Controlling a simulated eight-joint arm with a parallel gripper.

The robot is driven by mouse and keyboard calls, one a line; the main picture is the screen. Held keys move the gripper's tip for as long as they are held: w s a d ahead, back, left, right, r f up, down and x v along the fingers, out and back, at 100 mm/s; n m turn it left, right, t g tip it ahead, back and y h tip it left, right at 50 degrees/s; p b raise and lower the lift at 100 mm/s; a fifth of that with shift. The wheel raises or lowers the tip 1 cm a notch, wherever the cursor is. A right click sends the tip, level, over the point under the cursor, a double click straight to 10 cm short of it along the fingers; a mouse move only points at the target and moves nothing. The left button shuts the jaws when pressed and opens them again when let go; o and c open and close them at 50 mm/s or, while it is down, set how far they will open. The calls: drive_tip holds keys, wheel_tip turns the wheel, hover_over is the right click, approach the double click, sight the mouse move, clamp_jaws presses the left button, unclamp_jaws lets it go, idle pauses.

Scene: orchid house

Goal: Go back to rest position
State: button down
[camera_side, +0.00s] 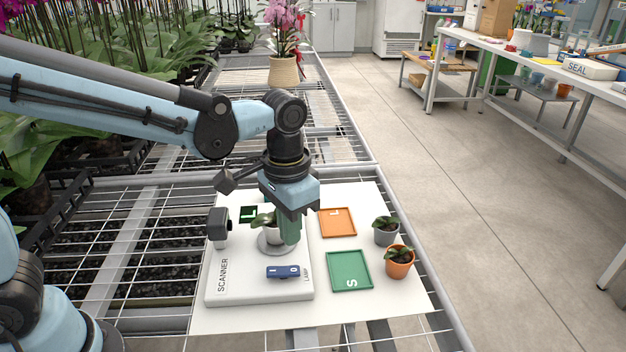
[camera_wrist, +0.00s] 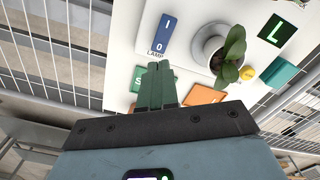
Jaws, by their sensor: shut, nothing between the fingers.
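My gripper (camera_side: 290,238) is shut and empty. Its green fingers point down over the white scanner (camera_side: 232,290), in front of a small potted plant. It also shows in the wrist view (camera_wrist: 156,80), with the fingers side by side. The grey pot with the plant (camera_wrist: 213,45) stands upright on the scanner's round plate, to the right of the fingers in the wrist view, apart from them. In the side view the fingers and wrist partly hide this plant (camera_side: 262,222).
The blue lamp switch (camera_side: 284,271) is close to the fingers. An orange tray (camera_side: 338,223) and a green tray (camera_side: 348,271) lie empty on the right. A grey pot (camera_side: 386,236) and an orange pot (camera_side: 398,268) with plants stand beyond them. A tall orchid (camera_side: 283,70) stands behind.

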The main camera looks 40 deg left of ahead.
drive_tip(key=s+a+r+n+t, duration=0.1)
drive_tip(key=s+a+t, duration=0.1)
drive_tip(key=a, duration=0.4)
drive_tip(key=s+a+r+n+t, duration=0.2)
drive_tip(key=s+a+t, duration=0.1)
drive_tip(key=a+t, duration=0.2)
drive_tip(key=shift+s+a, duration=0.2)
drive_tip(key=shift+a, duration=0.15)
drive_tip(key=w+d+r+n+g, duration=0.3)
drive_tip(key=d+r+n+g, duration=0.1)
drive_tip(key=d+n+g, duration=0.3)
drive_tip(key=shift+w+d+r+n, duration=0.15)
drive_tip(key=shift+w+d+n, duration=0.2)
drive_tip(key=shift+d+n, duration=0.9)
drive_tip(key=shift+d+m, duration=0.2)
drive_tip(key=shift+m, duration=0.05)
